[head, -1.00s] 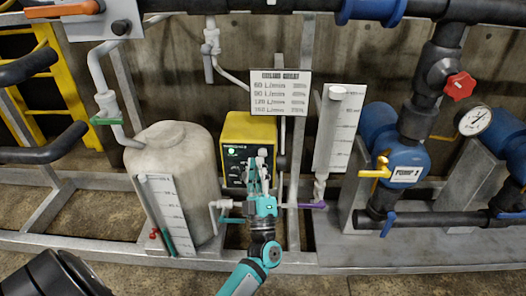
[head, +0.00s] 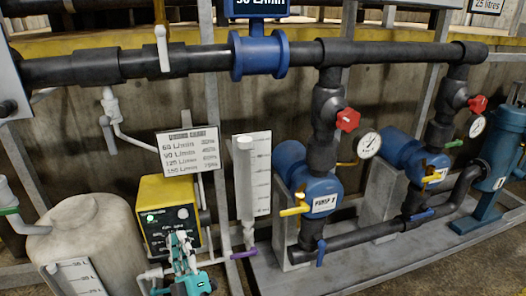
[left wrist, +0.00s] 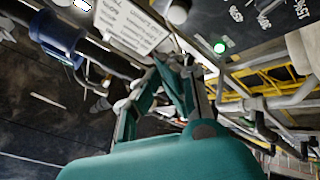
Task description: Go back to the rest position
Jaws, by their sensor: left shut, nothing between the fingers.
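My left gripper (head: 180,242) is at the bottom of the head view, left of centre. It is teal and grey, points up, and appears in front of the lower part of a yellow control box (head: 158,193). It is shut and holds nothing. In the left wrist view its fingers (left wrist: 166,68) are close together beyond the teal housing, with pipes and the box's green light behind. I cannot tell the exact gap between gripper and box. My right gripper is in neither current view.
A pale tank (head: 85,238) stands left of the box. A clear gauge column (head: 252,178) and a purple-handled valve (head: 243,254) stand right of it. Blue Pump 1 (head: 318,190) and a second pump (head: 425,165) stand further right. Bare floor shows at the lower right (head: 440,268).

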